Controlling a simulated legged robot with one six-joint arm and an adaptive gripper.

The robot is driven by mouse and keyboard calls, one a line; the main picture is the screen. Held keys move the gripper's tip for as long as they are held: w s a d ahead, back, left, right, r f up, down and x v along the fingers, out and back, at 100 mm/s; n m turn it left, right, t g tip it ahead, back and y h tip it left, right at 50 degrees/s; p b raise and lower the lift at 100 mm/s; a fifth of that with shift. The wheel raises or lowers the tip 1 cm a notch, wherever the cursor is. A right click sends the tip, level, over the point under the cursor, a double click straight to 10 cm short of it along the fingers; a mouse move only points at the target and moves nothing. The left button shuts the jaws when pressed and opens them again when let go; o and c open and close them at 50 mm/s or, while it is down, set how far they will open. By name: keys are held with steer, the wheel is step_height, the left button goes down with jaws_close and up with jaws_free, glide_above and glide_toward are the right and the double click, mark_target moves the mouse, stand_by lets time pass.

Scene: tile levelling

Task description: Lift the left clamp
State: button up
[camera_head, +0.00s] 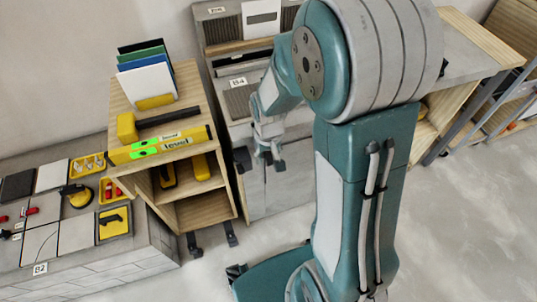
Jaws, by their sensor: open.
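Two small red pieces lie on the tiled bench at the far left of the head view. They may be the clamps, but they are too small to tell. One red piece (28,211) lies by the tile joints. The other red piece (3,219) is left of it, at the picture's edge. My gripper (260,161) is open and appears empty, with its two dark fingers apart and pointing down. It is in front of the grey cabinet, well to the right of the bench and the red pieces.
The bench (105,262) carries tiles, a yellow-and-black suction tool (75,195) and yellow trays (110,190). A wooden cart (205,185) with a yellow level (160,146) and a mallet (150,120) stands between bench and gripper. The grey cabinet (290,190) is behind. Floor is open at right.

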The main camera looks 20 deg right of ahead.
jaws_close()
